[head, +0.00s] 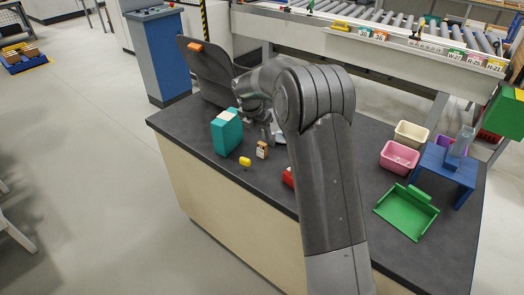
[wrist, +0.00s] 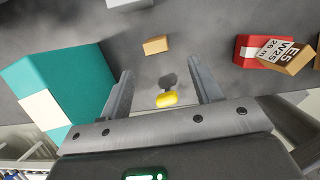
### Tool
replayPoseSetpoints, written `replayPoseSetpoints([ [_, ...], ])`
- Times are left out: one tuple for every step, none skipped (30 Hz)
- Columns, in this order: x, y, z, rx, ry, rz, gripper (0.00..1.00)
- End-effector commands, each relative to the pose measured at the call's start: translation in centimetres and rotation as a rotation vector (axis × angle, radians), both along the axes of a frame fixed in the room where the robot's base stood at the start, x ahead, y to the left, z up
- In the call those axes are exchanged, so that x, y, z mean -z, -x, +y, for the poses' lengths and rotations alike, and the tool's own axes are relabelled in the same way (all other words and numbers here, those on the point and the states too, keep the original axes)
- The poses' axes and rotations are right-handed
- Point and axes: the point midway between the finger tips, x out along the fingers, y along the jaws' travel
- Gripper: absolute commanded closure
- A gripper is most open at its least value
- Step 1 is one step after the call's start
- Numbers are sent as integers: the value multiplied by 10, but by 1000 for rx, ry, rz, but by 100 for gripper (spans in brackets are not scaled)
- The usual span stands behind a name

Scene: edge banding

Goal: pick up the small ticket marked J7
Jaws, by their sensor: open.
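No marking J7 can be read in either view. A small tan block with a pale label (head: 262,150) stands on the dark counter in the head view; its print is too small to read. In the wrist view a small plain tan block (wrist: 157,46) lies beyond my fingertips, and a tan piece printed "E5 W25 26 in" (wrist: 287,54) leans at a red block (wrist: 250,52). My gripper (wrist: 160,68) is open and empty above the counter. A yellow piece (wrist: 166,99) shows between its fingers, below them. In the head view my arm partly hides the gripper.
A teal box (wrist: 62,85) stands close to the left finger; it also shows in the head view (head: 227,135). Pink (head: 399,157) and cream bins (head: 411,134), a green tray (head: 408,213) and a blue stand (head: 447,168) occupy the counter's right side.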

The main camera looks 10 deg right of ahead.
Motion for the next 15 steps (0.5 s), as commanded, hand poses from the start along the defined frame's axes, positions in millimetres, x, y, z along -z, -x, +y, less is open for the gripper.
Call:
replayPoseSetpoints([
  [4, -1, -1, -4, 1, 2, 42],
  [7, -2, -1, -4, 2, 3, 42],
  [11, -3, -2, -3, 2, 3, 42],
  [15, -3, -3, -3, 2, 3, 42],
  [19, -4, -4, -3, 2, 4, 42],
  [26, -6, -5, -3, 2, 4, 42],
  [30, -7, -6, -3, 2, 4, 42],
  [35, -8, -7, -2, 1, 4, 42],
  [41, -9, -8, -2, 1, 4, 42],
  [45, -11, -8, -2, 1, 3, 42],
  [48, -11, -9, -2, 1, 3, 42],
  [51, -12, -10, -1, 1, 2, 42],
  [53, -13, -10, -1, 1, 2, 42],
  [54, -13, -11, -1, 2, 2, 42],
  [57, -14, -11, -1, 1, 2, 42],
])
